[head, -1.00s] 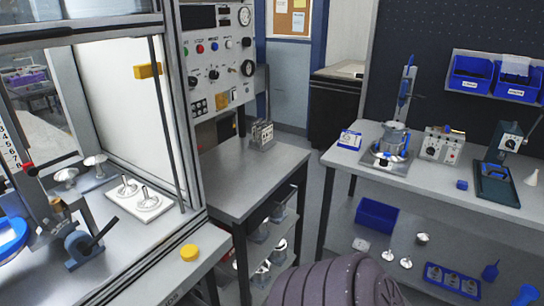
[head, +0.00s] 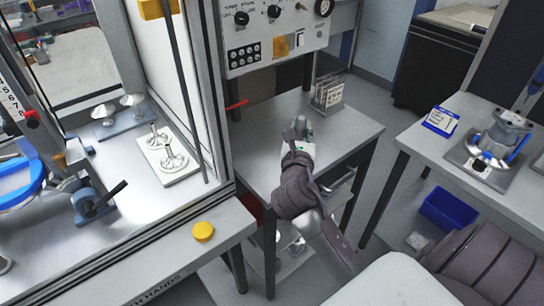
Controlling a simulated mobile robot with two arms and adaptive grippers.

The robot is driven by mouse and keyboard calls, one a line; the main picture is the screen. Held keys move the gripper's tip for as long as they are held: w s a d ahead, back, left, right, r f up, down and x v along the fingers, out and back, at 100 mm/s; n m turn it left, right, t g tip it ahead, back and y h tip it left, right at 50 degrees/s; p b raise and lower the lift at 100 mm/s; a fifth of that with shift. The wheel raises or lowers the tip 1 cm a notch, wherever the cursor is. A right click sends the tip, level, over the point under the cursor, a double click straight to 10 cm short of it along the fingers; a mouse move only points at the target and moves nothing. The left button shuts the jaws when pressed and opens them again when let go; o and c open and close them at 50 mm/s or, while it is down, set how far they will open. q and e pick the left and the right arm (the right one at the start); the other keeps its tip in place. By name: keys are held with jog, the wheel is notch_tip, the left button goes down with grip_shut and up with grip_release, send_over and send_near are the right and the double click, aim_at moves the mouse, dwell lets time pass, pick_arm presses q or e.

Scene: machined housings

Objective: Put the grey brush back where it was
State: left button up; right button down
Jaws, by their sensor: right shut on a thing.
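My right gripper (head: 302,132) is over the small grey table between the cabinet and the right bench. It is shut on a small grey thing, which I take to be the grey brush (head: 308,127). The brush is mostly hidden by the fingers and the wrist, and its bristles cannot be made out. I cannot tell whether it touches the tabletop. My left gripper is not in view.
A wire rack with upright plates (head: 328,92) stands at the back of the small table (head: 350,125). The glass-sided cabinet with a white fixture plate (head: 168,158) is on the left. A yellow button (head: 203,231) is on its front ledge. The right bench holds a metal pot (head: 497,143).

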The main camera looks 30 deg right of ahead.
jog(key=w+a+f, duration=0.1)
jog(key=w+f, duration=0.9)
jog(key=shift+w+a+f+b, duration=0.15)
jog(key=shift+w+f+b, duration=0.15)
jog(key=shift+w+b, duration=0.05)
jog(key=c, duration=1)
grip_release()
jog(key=b+v, duration=0.1)
jog(key=v, duration=1.1)
jog(key=shift+s+b, duration=0.1)
jog(key=shift+b, duration=0.3)
